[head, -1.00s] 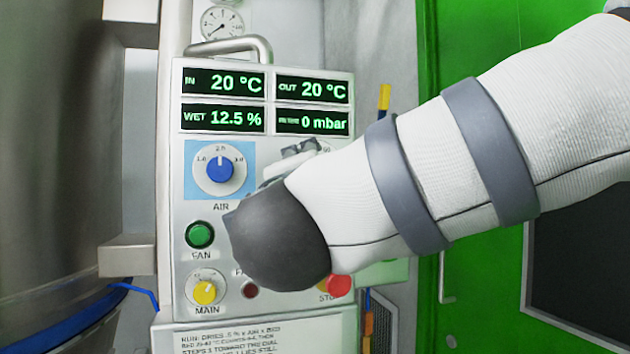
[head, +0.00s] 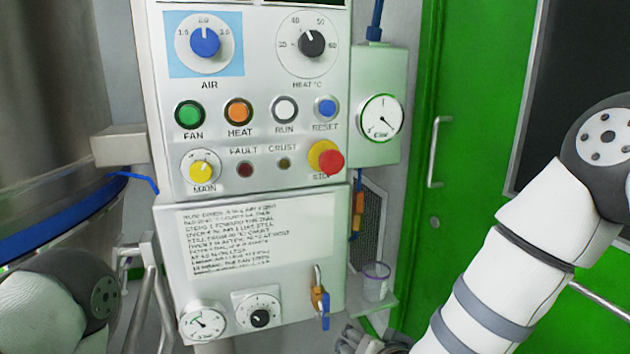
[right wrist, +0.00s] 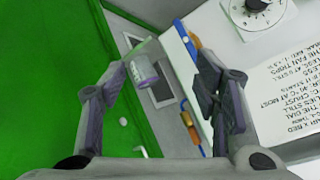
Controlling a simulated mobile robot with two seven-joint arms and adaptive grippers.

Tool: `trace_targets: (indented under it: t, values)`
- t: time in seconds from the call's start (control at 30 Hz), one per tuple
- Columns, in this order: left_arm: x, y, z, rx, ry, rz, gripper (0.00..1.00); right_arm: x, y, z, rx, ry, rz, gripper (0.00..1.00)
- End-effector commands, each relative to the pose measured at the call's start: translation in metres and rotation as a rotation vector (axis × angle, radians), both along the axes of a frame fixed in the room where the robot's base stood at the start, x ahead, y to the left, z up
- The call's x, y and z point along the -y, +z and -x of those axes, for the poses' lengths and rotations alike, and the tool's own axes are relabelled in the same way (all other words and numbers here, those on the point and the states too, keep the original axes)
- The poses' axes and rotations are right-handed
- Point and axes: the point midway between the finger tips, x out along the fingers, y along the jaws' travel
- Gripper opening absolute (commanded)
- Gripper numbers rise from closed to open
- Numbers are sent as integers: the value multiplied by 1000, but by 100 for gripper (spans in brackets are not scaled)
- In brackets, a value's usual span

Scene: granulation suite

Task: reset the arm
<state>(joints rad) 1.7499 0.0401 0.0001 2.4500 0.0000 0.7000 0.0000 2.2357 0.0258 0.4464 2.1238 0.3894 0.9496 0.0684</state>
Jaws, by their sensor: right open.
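My right arm (head: 500,275) comes in from the right side of the head view, bent downward. My right gripper shows only in part at the bottom edge of the head view (head: 372,342), below and right of the panel. In the right wrist view my right gripper (right wrist: 163,78) is open, with its two fingers wide apart and nothing held between them. A small cup (head: 376,281) on a side shelf appears beyond the fingers in the wrist view. Part of my left arm (head: 60,300) shows at the lower left; its gripper is out of view.
The control panel (head: 335,70) carries an AIR knob (head: 205,41), HEAT knob (head: 312,43), buttons and a red stop knob (head: 331,161). A blue-handled valve (head: 324,308) projects below. A steel vessel (head: 50,90) stands left; a green door (head: 465,110) is right.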

Motion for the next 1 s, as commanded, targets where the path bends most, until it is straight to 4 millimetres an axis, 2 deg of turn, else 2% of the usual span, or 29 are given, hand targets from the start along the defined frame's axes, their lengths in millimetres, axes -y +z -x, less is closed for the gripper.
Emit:
trace_targets:
  t: [0.03, 0.07, 0.1, 0.17, 0.2, 0.27, 0.3, 0.4, 0.5, 0.63, 1.0]
  values:
    - [0, 0, 0, 1, 0, 0, 51, 14, -37, 30, -98, 37, 43, 56]
    - [0, 0, 0, 1, 0, 0, 51, 23, -58, 49, -158, 64, 71, 56]
    - [0, 0, 0, 1, 0, 0, 51, 35, -84, 78, -242, 99, 103, 56]
    - [0, 0, 0, 1, 0, 0, 51, 53, -117, 124, -369, 152, 145, 56]
    - [0, 0, 0, 1, 0, 0, 51, 66, -136, 157, -456, 188, 170, 56]
    - [0, 0, 0, 1, 0, 0, 51, 84, -157, 207, -584, 240, 201, 56]
    - [0, 0, 0, 1, 0, 0, 51, 95, -166, 239, -663, 272, 217, 56]
    - [0, 0, 0, 1, 0, 0, 51, 118, -176, 305, -826, 336, 242, 56]
    - [0, 0, 0, 1, 0, 0, 51, 132, -177, 346, -929, 375, 253, 56]
    - [0, 0, 0, 1, 0, 0, 51, 137, -176, 363, -974, 394, 256, 56]
    - [0, 0, 0, 1, 0, 0, 51, 137, -176, 362, -970, 392, 257, 56]
